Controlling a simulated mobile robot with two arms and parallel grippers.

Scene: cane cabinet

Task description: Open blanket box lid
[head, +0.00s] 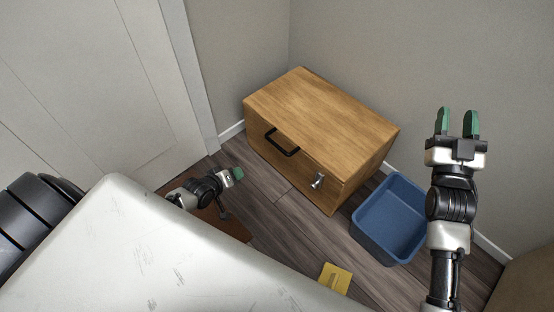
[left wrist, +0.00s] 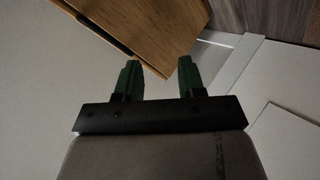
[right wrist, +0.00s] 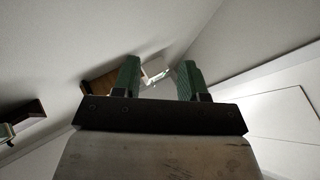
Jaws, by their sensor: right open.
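The wooden blanket box (head: 315,125) stands against the walls in the corner, its lid shut. A black handle (head: 281,143) is on its front, with a silver latch (head: 318,181) to the right. My left gripper (head: 236,174) is low, in front and left of the box, apart from it. In the left wrist view its green fingers (left wrist: 158,78) are apart with nothing between them; the box (left wrist: 150,30) shows beyond them. My right gripper (head: 458,123) is raised right of the box, open and empty; its spread fingers also show in the right wrist view (right wrist: 157,80).
A blue open bin (head: 389,221) stands on the floor close to the box's right side. A yellow item (head: 335,278) lies on the floor in front. A white panelled door (head: 95,80) is at the left. A white surface (head: 150,250) covers the lower left.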

